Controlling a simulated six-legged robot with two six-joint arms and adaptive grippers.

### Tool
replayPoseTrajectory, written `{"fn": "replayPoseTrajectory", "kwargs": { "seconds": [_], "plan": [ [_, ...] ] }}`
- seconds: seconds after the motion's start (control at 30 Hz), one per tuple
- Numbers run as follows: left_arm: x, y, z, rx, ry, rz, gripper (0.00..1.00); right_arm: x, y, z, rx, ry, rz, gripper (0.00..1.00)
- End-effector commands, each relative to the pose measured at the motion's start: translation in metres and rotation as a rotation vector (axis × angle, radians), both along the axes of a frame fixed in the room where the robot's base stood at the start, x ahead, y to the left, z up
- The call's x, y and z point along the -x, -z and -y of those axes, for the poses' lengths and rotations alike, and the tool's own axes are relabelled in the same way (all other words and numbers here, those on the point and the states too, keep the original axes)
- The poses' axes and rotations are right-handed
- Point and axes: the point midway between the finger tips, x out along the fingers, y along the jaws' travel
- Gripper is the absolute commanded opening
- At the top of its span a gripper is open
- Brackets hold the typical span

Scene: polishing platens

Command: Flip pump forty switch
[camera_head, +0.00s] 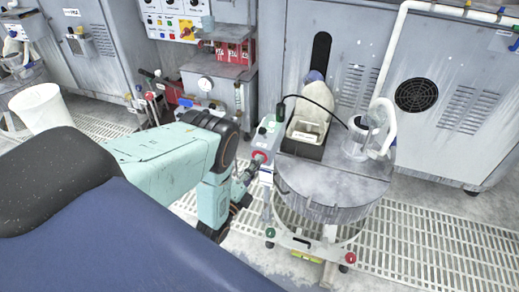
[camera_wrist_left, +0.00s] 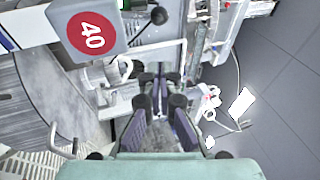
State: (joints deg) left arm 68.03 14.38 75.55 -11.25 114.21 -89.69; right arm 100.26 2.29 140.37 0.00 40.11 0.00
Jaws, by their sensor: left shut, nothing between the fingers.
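A grey box with a red round label reading 40 (camera_wrist_left: 90,35) is at the upper left of the left wrist view. A short lever with a black ball tip (camera_wrist_left: 157,15) sticks out from its side. My left gripper (camera_head: 249,172) is beside and just below that box, shut and empty. Its fingers point away from the wrist camera (camera_wrist_left: 160,80), apart from the lever in that picture. My right gripper is out of view.
The round grey platen table (camera_head: 325,192) carries a black tray (camera_head: 302,149), a pale bottle (camera_head: 316,98) and a clear jar (camera_head: 357,142). A black cable arches over them. Grey cabinets stand behind. White floor grating (camera_head: 430,240) lies in front. A white bucket (camera_head: 41,108) is at left.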

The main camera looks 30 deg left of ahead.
Motion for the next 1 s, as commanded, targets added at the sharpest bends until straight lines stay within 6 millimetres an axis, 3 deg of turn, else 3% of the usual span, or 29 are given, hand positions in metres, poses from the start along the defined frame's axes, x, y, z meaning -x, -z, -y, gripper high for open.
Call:
{"fn": "replayPoseTrajectory", "kwargs": {
  "seconds": [0.3,0.43,0.6,1.0],
  "plan": [
    [-0.012,-0.002,0.001,0.004,0.0,0.002,0.0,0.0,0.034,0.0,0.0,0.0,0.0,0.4],
    [-0.037,-0.012,0.0,0.003,0.001,0.005,0.0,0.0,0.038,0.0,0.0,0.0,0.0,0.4],
    [-0.051,-0.017,-0.019,0.001,-0.001,0.003,0.0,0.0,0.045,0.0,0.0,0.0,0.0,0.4],
    [-0.06,-0.021,-0.029,0.003,0.001,0.0,0.0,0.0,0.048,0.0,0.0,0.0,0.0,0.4]
  ]
}}
